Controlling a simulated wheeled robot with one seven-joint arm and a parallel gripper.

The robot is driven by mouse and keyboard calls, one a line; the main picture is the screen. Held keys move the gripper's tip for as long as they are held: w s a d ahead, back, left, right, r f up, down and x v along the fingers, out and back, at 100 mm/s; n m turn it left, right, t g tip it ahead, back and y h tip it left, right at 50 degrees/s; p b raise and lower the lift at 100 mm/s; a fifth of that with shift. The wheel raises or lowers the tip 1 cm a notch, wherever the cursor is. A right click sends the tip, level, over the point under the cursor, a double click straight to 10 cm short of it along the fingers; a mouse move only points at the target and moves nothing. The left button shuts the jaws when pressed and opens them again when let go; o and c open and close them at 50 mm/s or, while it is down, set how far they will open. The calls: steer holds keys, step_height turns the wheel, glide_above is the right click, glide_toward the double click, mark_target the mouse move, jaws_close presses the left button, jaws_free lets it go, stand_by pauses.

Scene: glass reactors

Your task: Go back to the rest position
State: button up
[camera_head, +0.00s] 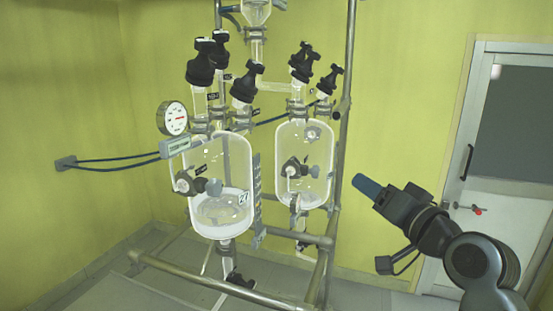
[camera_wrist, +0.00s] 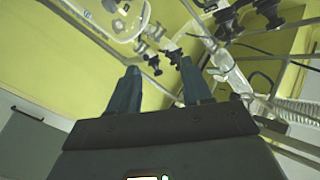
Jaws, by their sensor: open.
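My gripper (camera_head: 367,187) is at the right in the head view, to the right of the glass reactors and apart from them. In the wrist view its two fingers (camera_wrist: 158,88) stand apart with nothing between them, so it is open and empty. The left glass reactor (camera_head: 222,170) holds some clear liquid at its bottom. The right glass reactor (camera_head: 304,150) hangs beside it and looks empty. In the wrist view, glass and black valve knobs (camera_wrist: 272,12) show beyond the fingers.
A metal pipe frame (camera_head: 341,120) holds the reactors, with a lower rail (camera_head: 200,278) in front. A round gauge (camera_head: 173,118) and blue-black cables (camera_head: 110,163) are at the left. A white door (camera_head: 490,215) with a dark window is behind my arm at the right. Yellow walls enclose the corner.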

steer(key=s+d+f+m+h, duration=0.1)
steer(key=s+d+f+h, duration=0.15)
steer(key=s+f, duration=0.85)
steer(key=s+d+f+h, duration=0.1)
steer(key=s+f+h, duration=0.2)
steer(key=s+f, duration=0.85)
steer(key=s+r+n+g, duration=0.1)
steer(key=s+r+n, duration=0.1)
steer(key=s, duration=1.2)
steer(key=s+r+n+g+h, duration=0.1)
steer(key=s+r, duration=0.2)
steer(key=s, duration=1.1)
steer(key=shift+s+r+n, duration=0.25)
steer(key=shift+s+n, duration=0.1)
steer(key=shift+n, duration=0.05)
steer(key=shift+a, duration=0.1)
